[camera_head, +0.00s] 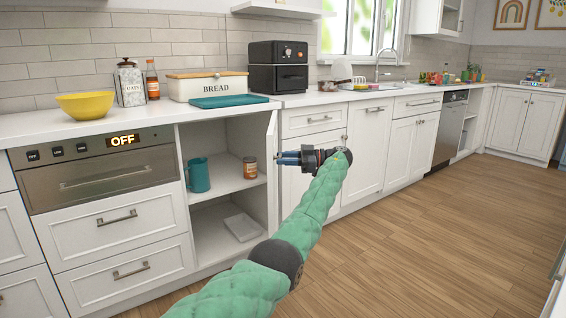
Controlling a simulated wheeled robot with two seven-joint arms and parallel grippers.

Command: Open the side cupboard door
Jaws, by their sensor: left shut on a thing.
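The side cupboard door (271,185) stands swung out, seen almost edge-on at the right side of its open cupboard (205,218). My left gripper (279,158), on the green-sleeved arm, is at the door's outer face near its upper part. Its jaws are shut on the door handle, which the fingers mostly hide. Inside the cupboard, a teal mug (198,175) and an amber jar (250,168) stand on the upper shelf. A pale flat item (243,227) lies at the bottom. My right gripper is not in view.
An oven (100,180) with a display reading OFF and drawers (118,219) adjoin the cupboard on the left. White closed cabinets (367,140) run to the right. The counter above holds a yellow bowl (86,105) and bread box (207,87). Wooden floor (440,230) is clear at right.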

